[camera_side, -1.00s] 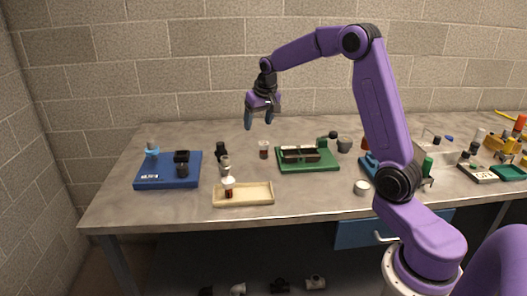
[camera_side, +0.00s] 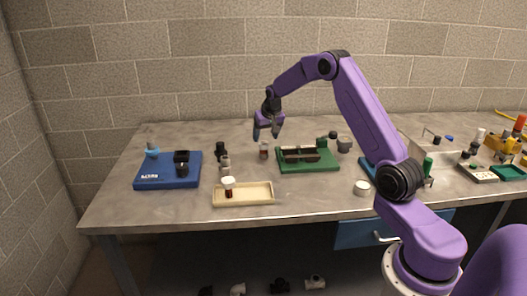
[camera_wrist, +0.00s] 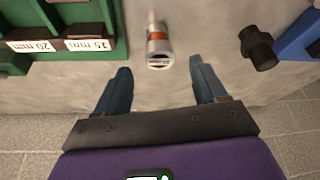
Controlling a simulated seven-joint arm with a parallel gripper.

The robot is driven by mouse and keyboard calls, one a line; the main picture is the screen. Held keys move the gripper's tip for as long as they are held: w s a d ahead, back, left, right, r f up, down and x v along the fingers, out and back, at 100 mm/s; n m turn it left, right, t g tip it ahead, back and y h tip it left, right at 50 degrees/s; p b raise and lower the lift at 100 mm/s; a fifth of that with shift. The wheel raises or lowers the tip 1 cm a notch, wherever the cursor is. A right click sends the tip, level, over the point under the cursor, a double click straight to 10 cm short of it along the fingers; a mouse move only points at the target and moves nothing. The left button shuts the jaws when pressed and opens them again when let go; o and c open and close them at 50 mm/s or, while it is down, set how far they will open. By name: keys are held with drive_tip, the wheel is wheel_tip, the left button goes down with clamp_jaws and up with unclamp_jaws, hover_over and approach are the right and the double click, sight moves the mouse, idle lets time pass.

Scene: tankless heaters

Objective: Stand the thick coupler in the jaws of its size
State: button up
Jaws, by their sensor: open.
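A short upright cylinder (camera_side: 263,153), grey with an orange-red band, stands on the bench left of the green base. In the wrist view this cylinder (camera_wrist: 159,45) shows between and just beyond my fingertips; it may be the thick coupler, but its size label is unreadable. My gripper (camera_side: 266,136) is open and empty, above and close to the cylinder; in the wrist view my gripper (camera_wrist: 160,66) has its fingers spread wide. The green base (camera_side: 322,167) carries dark jaws (camera_side: 300,154); the wrist view shows 20 mm and 15 mm labels (camera_wrist: 58,45) there.
A black fitting (camera_side: 220,151) stands left of the cylinder. A blue base (camera_side: 150,181) with fittings lies farther left. A cream tray (camera_side: 255,195) holds a white-topped bottle-like piece (camera_side: 228,188). A white round piece (camera_side: 361,188) lies near the front. Bare bench separates the tray and green base.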

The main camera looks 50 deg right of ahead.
sight(264, 144)
drive_tip(key=shift+x, duration=3.35)
drive_tip(key=shift+c, duration=0.3)
drive_tip(key=c, duration=1.2)
drive_tip(key=shift+r, duration=0.1)
